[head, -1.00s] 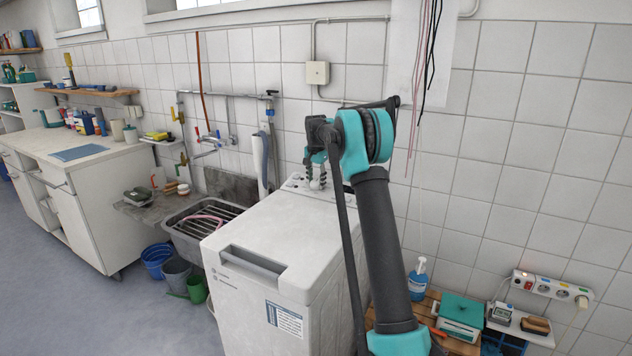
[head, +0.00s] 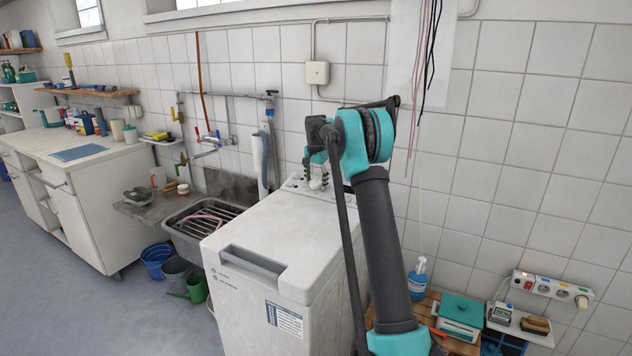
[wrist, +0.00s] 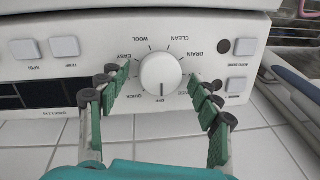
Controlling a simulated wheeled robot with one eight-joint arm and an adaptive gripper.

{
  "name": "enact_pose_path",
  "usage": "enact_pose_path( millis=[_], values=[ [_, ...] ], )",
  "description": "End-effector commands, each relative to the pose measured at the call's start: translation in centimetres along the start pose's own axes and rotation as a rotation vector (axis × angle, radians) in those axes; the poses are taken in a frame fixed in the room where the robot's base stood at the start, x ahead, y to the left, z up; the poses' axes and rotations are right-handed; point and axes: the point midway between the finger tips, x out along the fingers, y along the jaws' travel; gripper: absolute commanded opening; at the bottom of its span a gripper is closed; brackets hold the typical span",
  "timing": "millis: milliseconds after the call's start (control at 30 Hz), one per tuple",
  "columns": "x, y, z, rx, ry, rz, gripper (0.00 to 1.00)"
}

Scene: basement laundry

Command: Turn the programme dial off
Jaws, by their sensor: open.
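The white round programme dial (wrist: 160,74) sits on the washer's pale control panel (wrist: 75,24), with upside-down programme labels around it. My gripper (wrist: 160,82) is open, with one teal and dark finger on each side of the dial. Gaps show between the fingers and the dial, so it is not gripped. In the head view my gripper (head: 316,176) is at the back of the white top-loading washer (head: 268,252); the dial is hard to make out there.
Several panel buttons (wrist: 62,47) lie beside the dial, and a dark display (wrist: 45,95) is at left. The tiled wall (head: 520,110) is close behind the washer. A sink (head: 190,235) stands to its left, and a soap bottle (head: 418,278) to its right.

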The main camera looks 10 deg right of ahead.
Motion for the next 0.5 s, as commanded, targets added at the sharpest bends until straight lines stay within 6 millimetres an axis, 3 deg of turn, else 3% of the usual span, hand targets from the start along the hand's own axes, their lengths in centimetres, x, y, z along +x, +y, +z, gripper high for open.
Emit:
enact_pose_path(
  millis=[233, 500],
  values=[
    [-1.9, 0.0, 0.0, 0.000, 0.000, 0.000, 0.64],
    [-7.3, 0.0, 0.0, 0.000, 0.000, 0.000, 0.64]
  ],
)
